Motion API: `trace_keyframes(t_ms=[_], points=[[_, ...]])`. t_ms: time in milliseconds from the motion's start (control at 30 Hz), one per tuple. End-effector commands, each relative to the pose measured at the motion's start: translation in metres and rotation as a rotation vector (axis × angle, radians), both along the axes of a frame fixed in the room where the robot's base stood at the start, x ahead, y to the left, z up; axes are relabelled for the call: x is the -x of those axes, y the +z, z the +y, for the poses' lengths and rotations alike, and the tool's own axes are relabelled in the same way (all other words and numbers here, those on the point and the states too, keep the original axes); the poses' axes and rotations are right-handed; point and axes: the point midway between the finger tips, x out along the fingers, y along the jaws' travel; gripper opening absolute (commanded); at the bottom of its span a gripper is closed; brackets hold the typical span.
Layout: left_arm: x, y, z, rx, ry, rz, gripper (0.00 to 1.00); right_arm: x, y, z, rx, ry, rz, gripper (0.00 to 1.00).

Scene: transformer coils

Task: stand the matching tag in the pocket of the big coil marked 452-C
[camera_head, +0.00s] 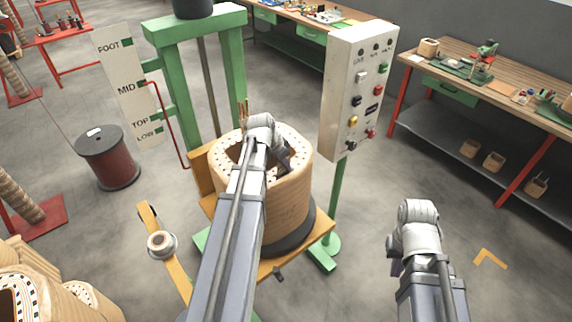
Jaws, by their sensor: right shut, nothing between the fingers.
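A big wooden-coloured coil (285,205) stands upright on a dark round base on the orange platform of a green stand. No 452-C marking is readable on it. My left arm reaches over the coil, and its gripper (282,158) is at the coil's open top. The wrist and arm hide its fingertips and part of the opening, so I cannot tell whether it holds anything. My right gripper (394,250) is shut and empty, over the floor to the right of the coil. No tag is clearly visible, and the coil's pocket cannot be made out.
A control box (357,90) on a green post stands right behind the coil. A board (128,85) reads FOOT, MID, TOP, LOW. A dark red spool (108,160) stands left. More coils (75,298) are at lower left. A workbench (490,75) is at right. The right floor is mostly clear.

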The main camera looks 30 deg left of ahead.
Motion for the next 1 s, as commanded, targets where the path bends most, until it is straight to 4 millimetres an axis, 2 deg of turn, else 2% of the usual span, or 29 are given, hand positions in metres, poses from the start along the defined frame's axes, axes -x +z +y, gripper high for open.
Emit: trace_keyframes(t_ms=[33,167,600,1000], points=[[0.006,0.002,-0.001,-0.001,-0.004,0.014,0.39,0.0,0.003,0.0,0.0,0.0,0.0,0.0],[0.01,0.014,0.001,0.0,-0.002,0.011,0.39,0.0,0.014,0.0,0.0,0.001,0.0,0.0],[0.028,0.069,0.009,0.0,0.003,-0.002,0.39,0.0,0.069,0.0,0.0,0.001,0.0,0.0],[0.03,0.073,0.01,0.001,0.002,-0.005,0.39,0.0,0.072,0.0,0.0,0.0,0.0,0.0]])
